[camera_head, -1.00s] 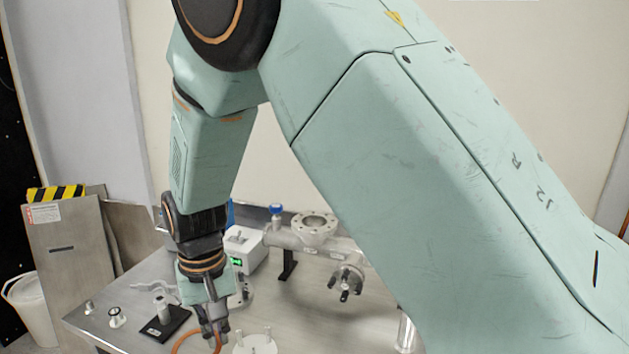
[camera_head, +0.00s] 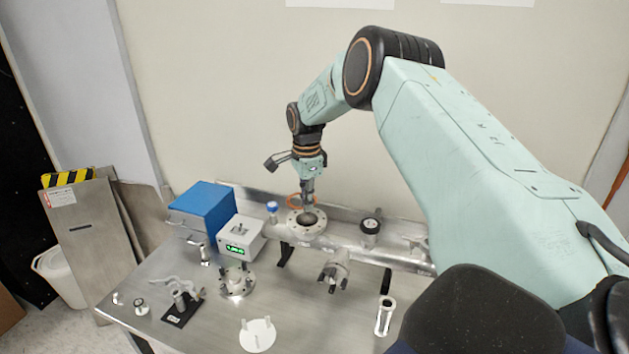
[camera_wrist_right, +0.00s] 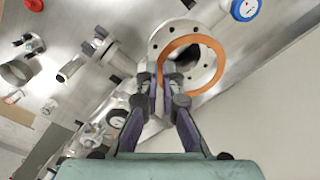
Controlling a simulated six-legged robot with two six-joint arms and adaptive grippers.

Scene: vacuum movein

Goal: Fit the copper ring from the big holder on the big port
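My right gripper (camera_head: 308,200) is above the big port (camera_head: 306,224), a round flange with bolt holes on top of the metal pipe. It is shut on one side of the orange copper ring (camera_head: 294,198), which extends left of the fingers. In the right wrist view, the fingers (camera_wrist_right: 162,82) grip the ring (camera_wrist_right: 216,47) over the port's flange (camera_wrist_right: 158,43) and dark opening. The ring looks shifted sideways from the opening; its exact height above the flange is unclear. A white holder disc with pegs (camera_head: 257,337) stands at the table's front, without a ring. My left gripper is out of view.
A blue box (camera_head: 204,207) and a white display box (camera_head: 241,238) stand left of the port. A blue-knobbed valve (camera_head: 272,207) and a gauge (camera_head: 370,228) flank it. A bolted flange (camera_head: 237,284) lies in front. Clear table (camera_head: 300,305) lies near the front.

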